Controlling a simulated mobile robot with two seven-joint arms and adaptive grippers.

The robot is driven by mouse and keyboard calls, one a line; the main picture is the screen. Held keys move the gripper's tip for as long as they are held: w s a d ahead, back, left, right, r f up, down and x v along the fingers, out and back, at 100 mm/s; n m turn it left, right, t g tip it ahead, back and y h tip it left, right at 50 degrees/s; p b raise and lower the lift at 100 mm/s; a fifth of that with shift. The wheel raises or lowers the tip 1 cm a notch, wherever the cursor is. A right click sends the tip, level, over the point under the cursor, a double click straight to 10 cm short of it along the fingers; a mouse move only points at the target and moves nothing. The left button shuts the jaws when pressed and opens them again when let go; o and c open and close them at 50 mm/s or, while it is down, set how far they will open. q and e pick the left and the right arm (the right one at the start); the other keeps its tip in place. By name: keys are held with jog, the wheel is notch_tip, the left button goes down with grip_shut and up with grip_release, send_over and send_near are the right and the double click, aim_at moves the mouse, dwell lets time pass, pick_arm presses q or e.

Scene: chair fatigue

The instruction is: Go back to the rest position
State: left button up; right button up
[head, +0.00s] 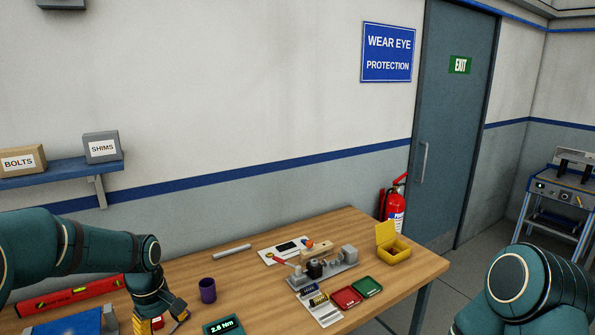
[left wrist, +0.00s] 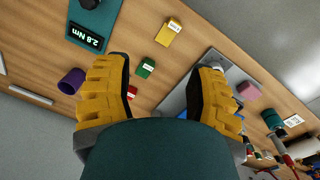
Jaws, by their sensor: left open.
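My left gripper (head: 166,322) is low over the left part of the wooden table (head: 240,275), partly cut off by the bottom edge of the head view. In the left wrist view its two yellow fingers (left wrist: 160,85) stand wide apart with nothing held between them. A small green block (left wrist: 146,68) and a small red block (left wrist: 132,92) show beyond the gap between the fingers. My right arm shows only as a teal link at the lower right of the head view. My right gripper is out of sight.
A purple cup (head: 207,290) and a torque display (head: 223,326) stand near my left gripper. A red level (head: 70,297) lies at the left. A grey fixture (head: 325,275), red tray (head: 346,297), green tray (head: 367,287) and open yellow box (head: 393,245) are farther right.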

pick_arm(q)
jog(key=d+f+m+b, duration=0.1)
jog(key=d+f, duration=0.1)
jog(key=f, duration=0.3)
jog(key=d+f+m+h+b, duration=0.1)
jog(key=d+f, duration=0.2)
jog(key=f, duration=0.3)
jog(key=d+f+m+b, duration=0.1)
jog(key=d+f, duration=0.1)
jog(key=f, duration=0.4)
jog(key=shift+s+d+f+m+h, duration=0.1)
jog(key=shift+d+m+h, duration=0.2)
jog(key=shift+d+m, duration=0.1)
jog(key=s+d+f+m+h+b, duration=0.1)
jog(key=s+d+f+m+b, duration=0.1)
jog(key=s+d+f, duration=0.3)
jog(key=s+d+f+m+t+h+b, duration=0.1)
jog(key=s+d+f+m+b, duration=0.2)
jog(key=s+d+f, duration=0.3)
jog(key=s+f+b, duration=0.1)
jog(key=s+f, duration=0.2)
jog(key=f, duration=0.3)
jog(key=shift+s+t, duration=0.3)
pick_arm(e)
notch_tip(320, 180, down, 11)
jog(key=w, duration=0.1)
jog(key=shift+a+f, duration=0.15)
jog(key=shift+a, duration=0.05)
